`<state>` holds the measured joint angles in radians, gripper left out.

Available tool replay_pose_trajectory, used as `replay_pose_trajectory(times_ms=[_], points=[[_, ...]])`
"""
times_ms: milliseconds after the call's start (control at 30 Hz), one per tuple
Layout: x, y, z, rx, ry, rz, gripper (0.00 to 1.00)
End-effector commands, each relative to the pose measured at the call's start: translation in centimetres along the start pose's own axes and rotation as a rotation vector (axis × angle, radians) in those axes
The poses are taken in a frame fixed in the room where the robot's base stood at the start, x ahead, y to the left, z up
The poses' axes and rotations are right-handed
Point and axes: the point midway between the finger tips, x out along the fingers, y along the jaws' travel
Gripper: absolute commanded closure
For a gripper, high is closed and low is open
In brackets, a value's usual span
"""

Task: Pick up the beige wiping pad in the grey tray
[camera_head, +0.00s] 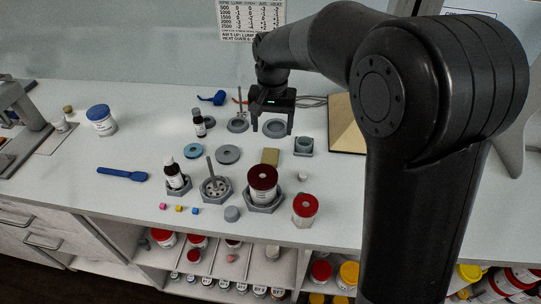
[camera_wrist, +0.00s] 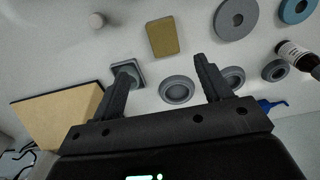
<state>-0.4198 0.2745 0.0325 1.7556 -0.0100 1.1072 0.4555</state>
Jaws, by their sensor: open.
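The beige wiping pad (camera_head: 270,156) lies flat near the middle of the white counter, behind the large red-lidded jar. In the wrist view the pad (camera_wrist: 162,37) is a small tan rectangle beyond my fingertips, a little left of centre. I cannot make out a tray around it. A small square grey holder (camera_head: 303,146) with a grey piece in it stands to its right; it also shows in the wrist view (camera_wrist: 139,78). My gripper (camera_head: 272,127) is open and empty, pointing down above the counter, farther back than the pad. Its fingers (camera_wrist: 166,66) are apart.
A round grey dish (camera_head: 275,128) sits below my gripper. A red-lidded jar (camera_head: 263,178) stands close in front of the pad. A grey ring (camera_head: 228,154) lies left of it. A beige board (camera_head: 346,128) lies at the right. A small grey cylinder (camera_head: 303,177) stands right of the jar.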

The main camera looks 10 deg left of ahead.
Motion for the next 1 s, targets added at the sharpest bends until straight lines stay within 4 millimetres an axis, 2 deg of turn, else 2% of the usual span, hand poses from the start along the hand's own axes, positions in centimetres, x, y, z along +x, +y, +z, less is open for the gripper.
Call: replay_pose_trajectory(times_ms=[300, 567, 800, 1000], points=[[4.4, -0.3, -0.1, 0.0, -0.007, 0.003, 0.29], [6.6, -0.4, -0.3, 0.0, -0.006, 0.003, 0.29], [10.1, -0.6, -0.7, 0.001, -0.007, 0.003, 0.29], [11.1, -0.6, -0.7, 0.001, -0.003, 0.002, 0.29]])
